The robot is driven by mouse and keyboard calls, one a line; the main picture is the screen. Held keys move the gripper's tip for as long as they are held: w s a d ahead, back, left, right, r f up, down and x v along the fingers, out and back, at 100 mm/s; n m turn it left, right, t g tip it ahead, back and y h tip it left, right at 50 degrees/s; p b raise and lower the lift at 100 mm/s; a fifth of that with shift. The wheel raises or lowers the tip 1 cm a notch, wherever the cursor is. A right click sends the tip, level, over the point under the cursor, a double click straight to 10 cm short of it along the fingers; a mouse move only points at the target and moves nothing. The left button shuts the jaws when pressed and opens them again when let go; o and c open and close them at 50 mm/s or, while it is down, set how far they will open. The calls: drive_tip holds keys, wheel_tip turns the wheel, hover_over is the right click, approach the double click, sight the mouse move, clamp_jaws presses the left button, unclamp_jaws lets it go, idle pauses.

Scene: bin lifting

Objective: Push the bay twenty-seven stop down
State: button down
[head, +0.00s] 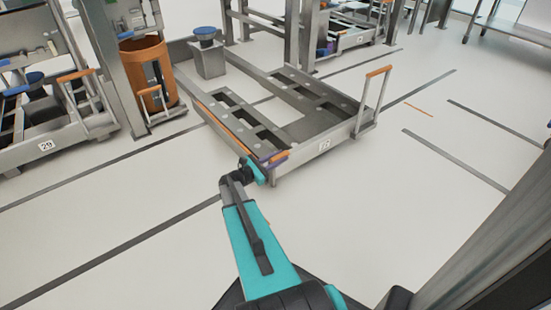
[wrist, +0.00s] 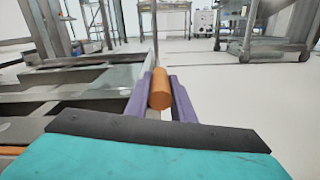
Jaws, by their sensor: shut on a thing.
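The bay with a number plate (head: 325,144), its digits small but seemingly twenty-seven, is a low grey metal frame (head: 312,152). At its front left corner my gripper (head: 272,159) is shut on an orange grip (head: 279,157), low, about level with the frame's top. In the wrist view the orange grip (wrist: 159,90) sits between my gripper's purple fingers (wrist: 158,98). Another bar with an orange grip (head: 378,71) stands upright at the frame's front right. The lower part of the held stop is hidden by my gripper.
Bay 29 (head: 46,147) stands at the left with upright orange-gripped bars. The marked floor in front and to the right is clear.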

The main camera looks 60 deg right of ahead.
drive_tip(key=c, duration=1.6)
unclamp_jaws()
drive_tip(key=shift+w, duration=0.35)
drive_tip(key=shift+o, duration=0.3)
drive_tip(key=shift+a, duration=0.1)
drive_tip(key=shift+s, duration=0.1)
drive_tip(key=shift+a, duration=0.1)
drive_tip(key=shift+p+v, duration=0.5)
drive_tip(key=shift+v, duration=0.35)
drive_tip(key=p+v, duration=0.4)
drive_tip(key=v, duration=0.8)
